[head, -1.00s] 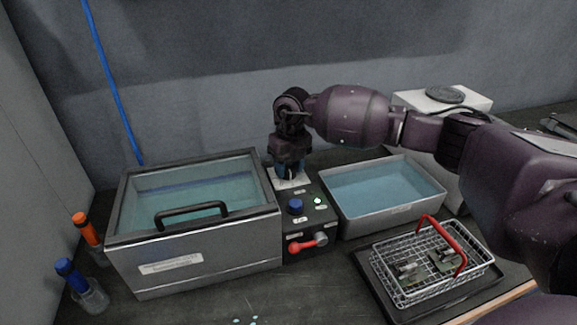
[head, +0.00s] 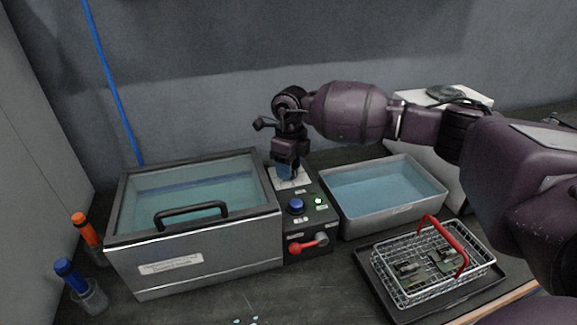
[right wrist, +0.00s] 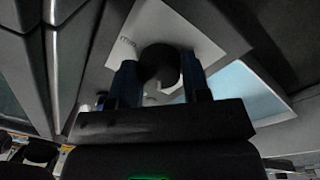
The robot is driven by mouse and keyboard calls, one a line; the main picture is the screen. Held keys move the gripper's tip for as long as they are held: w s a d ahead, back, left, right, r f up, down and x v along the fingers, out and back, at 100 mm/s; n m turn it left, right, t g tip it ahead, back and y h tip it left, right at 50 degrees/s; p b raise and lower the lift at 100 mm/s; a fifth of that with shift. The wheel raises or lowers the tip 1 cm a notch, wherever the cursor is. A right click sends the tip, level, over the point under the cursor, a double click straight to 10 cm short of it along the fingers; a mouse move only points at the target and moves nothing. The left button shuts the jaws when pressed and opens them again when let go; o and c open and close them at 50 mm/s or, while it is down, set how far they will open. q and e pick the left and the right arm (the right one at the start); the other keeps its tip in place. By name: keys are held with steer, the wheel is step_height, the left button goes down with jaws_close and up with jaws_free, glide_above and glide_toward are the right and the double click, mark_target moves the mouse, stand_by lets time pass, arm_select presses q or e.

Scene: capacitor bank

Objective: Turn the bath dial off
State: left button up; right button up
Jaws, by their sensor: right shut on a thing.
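The control box (head: 322,216) stands between the two baths. A white label plate (head: 302,182) lies at its back end, and my right gripper (head: 285,172) reaches down over it from above. In the right wrist view a round black dial (right wrist: 159,64) sits on the white plate, between the two blue fingers of my right gripper (right wrist: 160,82). The gripper is shut on the dial. In the head view the gripper hides the dial. The dial's pointer setting cannot be read. My left gripper does not show.
A blue knob (head: 296,205), a green-lit button (head: 318,201) and a red lever (head: 303,246) are on the control box. A lidded bath (head: 190,262) stands left, an open water tray (head: 390,213) right. A wire basket (head: 432,262) with a red handle sits front right.

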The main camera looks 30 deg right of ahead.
steer(key=n, duration=0.5)
steer(key=shift+f+n+b, duration=0.1)
steer(key=shift+n+b, duration=0.2)
steer(key=shift+n, duration=0.1)
steer(key=n, duration=0.3)
steer(key=shift+a+n+b, duration=0.1)
steer(key=shift+n+b, duration=0.2)
steer(key=shift+n, duration=0.1)
steer(key=shift+n+h, duration=0.3)
steer(key=shift+n, duration=0.5)
steer(key=o, duration=0.9)
